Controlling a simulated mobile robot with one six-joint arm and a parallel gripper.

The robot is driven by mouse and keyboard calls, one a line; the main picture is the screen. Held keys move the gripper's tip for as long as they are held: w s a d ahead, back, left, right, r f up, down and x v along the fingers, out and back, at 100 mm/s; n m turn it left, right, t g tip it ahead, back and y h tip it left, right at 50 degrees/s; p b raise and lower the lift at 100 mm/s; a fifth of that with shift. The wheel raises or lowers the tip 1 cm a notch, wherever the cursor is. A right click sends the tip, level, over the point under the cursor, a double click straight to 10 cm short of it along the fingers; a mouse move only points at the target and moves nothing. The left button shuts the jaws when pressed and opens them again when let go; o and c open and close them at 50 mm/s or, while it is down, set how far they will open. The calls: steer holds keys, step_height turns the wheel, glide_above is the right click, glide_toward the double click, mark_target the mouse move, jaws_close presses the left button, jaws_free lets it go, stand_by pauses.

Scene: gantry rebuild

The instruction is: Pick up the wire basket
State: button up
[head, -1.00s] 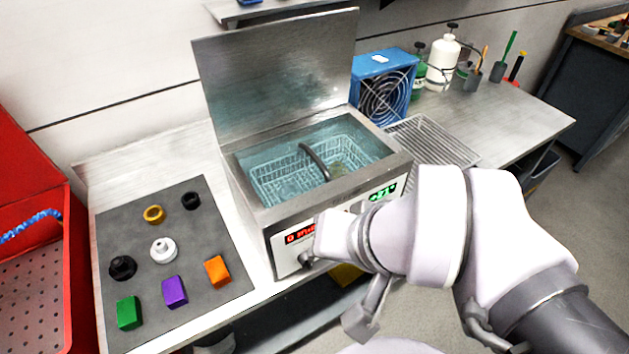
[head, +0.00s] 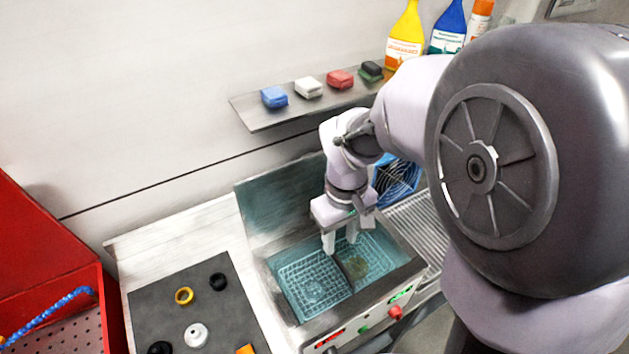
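The wire basket (head: 302,284) sits inside the open ultrasonic bath (head: 392,282), in bluish liquid. Its dark arched handle (head: 346,272) rises across the middle. A greenish-brown item (head: 355,264) shows in the right part of the basket, too blurred to name. My gripper (head: 340,250) points down over the basket, with its two pale fingers apart. The fingertips are close to the upper end of the handle. I cannot tell whether they touch it or stand around it.
The bath's lid (head: 262,210) stands raised behind my gripper. A wall shelf (head: 290,115) with several coloured blocks and bottles is above. A wire drying rack (head: 418,222) lies right of the bath. A grey mat (head: 160,305) with small parts lies left.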

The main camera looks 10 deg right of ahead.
mark_target(339, 260)
steer(key=f, duration=0.3)
steer(key=f+b, duration=0.1)
steer(key=f, duration=0.3)
steer(key=w+f+b, duration=0.1)
steer(key=f, duration=0.3)
steer(key=shift+d, duration=0.25)
steer(key=shift+s, duration=0.15)
steer(key=shift+c, duration=0.7)
jaws_close()
